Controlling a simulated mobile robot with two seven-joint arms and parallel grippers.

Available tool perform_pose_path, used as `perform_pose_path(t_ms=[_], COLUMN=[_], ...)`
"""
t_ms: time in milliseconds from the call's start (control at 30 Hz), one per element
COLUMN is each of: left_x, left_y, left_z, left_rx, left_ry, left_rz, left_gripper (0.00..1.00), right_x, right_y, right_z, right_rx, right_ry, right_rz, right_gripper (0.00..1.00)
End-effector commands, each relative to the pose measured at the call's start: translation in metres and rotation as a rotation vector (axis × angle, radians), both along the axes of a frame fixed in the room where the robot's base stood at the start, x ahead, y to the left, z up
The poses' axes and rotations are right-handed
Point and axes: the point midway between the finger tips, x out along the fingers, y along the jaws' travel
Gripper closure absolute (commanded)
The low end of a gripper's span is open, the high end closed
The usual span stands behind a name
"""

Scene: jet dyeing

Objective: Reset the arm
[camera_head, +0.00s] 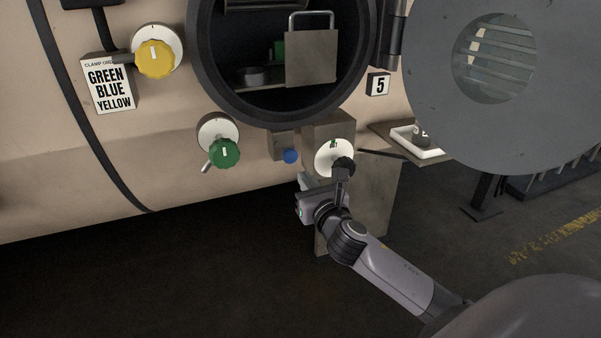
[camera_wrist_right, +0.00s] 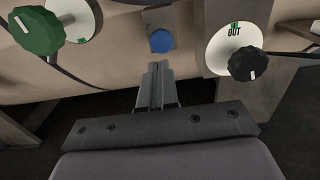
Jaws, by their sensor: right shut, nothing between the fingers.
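My right arm comes in from the lower right in the head view. Its gripper (camera_head: 305,185) is in front of the machine, just below and left of a black knob (camera_head: 344,166) on a white dial. In the right wrist view the gripper's fingers (camera_wrist_right: 157,68) are together with nothing between them. They point toward a blue button (camera_wrist_right: 161,41), with the black knob (camera_wrist_right: 246,64) to their right and the green knob (camera_wrist_right: 38,31) to their left. Whether the fingertips touch the machine cannot be told. My left gripper is not in view.
The round port (camera_head: 285,110) is open, with a metal padlock-shaped plate (camera_head: 312,58) inside. Its grey door (camera_head: 425,110) swings out at right. A yellow knob (camera_head: 155,58) and a sign (camera_head: 108,84) are at upper left. The dark floor (camera_head: 150,285) below is clear.

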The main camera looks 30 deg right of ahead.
Motion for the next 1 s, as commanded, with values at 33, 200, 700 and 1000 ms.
perform_pose_path(t_ms=[33, 200, 700, 1000], left_x=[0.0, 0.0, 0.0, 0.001], left_y=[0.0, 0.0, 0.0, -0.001], left_z=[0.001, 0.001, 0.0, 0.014], left_rx=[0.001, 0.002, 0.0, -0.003], left_ry=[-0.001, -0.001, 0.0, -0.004], left_rz=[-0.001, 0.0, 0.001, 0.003], left_gripper=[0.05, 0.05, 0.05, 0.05], right_x=[-0.01, -0.036, -0.064, -0.078], right_y=[0.002, 0.009, 0.015, 0.031], right_z=[0.0, 0.0, 0.0, -0.032], right_rx=[-0.002, -0.001, 0.0, 0.344], right_ry=[0.003, 0.001, 0.0, 0.048], right_rz=[0.001, 0.001, 0.0, 0.021], right_gripper=[1.0, 1.0, 1.0, 1.0])
